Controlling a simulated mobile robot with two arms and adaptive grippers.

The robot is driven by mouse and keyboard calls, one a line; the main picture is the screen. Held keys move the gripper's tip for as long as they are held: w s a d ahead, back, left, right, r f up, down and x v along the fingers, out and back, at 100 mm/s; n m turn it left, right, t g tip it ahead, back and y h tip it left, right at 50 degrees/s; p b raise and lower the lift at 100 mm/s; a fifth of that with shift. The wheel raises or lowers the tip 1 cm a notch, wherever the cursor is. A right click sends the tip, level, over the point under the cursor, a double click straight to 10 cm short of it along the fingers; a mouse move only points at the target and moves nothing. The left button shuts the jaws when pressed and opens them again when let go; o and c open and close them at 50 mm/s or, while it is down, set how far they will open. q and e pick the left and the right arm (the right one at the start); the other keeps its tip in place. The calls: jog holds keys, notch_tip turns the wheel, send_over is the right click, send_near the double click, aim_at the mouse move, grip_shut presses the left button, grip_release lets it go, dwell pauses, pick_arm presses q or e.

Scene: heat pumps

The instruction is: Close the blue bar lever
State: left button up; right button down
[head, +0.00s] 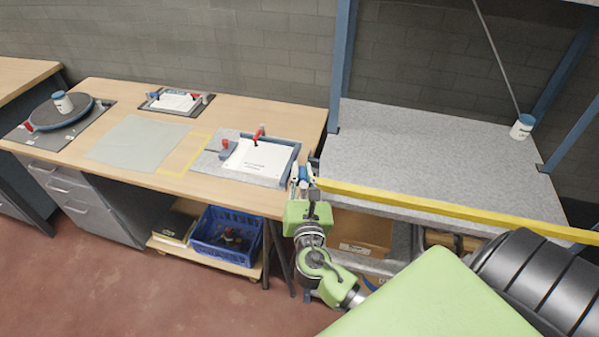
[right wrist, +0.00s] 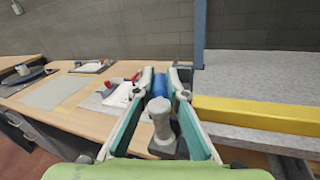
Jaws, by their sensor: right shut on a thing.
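The blue bar lever (right wrist: 160,86) shows in the right wrist view between the two fingers of my right gripper (right wrist: 160,78). Its blue handle points up and away, above a pale grey rounded stem (right wrist: 160,122) on a dark base. In the head view my right gripper (head: 302,176) is at the right end of the workbench, beside the blue-edged fixture. It is shut on the blue lever, and the fingers hide most of it there. My left gripper is not in view.
The workbench (head: 120,101) holds a fixture with a white sheet (head: 258,162), red-handled clamps (head: 258,134) and a round turntable (head: 58,111). A grey shelf (head: 430,150) with a yellow front edge (head: 440,208) stands close right of the gripper. A blue crate (head: 222,250) sits below the bench.

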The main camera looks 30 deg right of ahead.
jog(key=shift+s+d+m+g+h, duration=0.15)
jog(key=shift+d+m+g+h, duration=0.05)
jog(key=shift+m+g+h, duration=0.55)
jog(key=shift+s+d+m+g+h, duration=0.2)
jog(key=shift+m+g+h, duration=0.4)
jog(key=shift+h, duration=0.25)
jog(key=shift+s+d+m+g+h, duration=0.15)
jog(key=shift+m+g+h, duration=0.5)
jog(key=shift+h, duration=0.15)
jog(key=c, duration=2)
grip_release()
jog(key=shift+d, duration=0.1)
jog(key=shift+s+a+f, duration=0.1)
jog(key=shift+s+a, duration=0.25)
jog(key=shift+a, duration=0.1)
jog(key=v, duration=1.1)
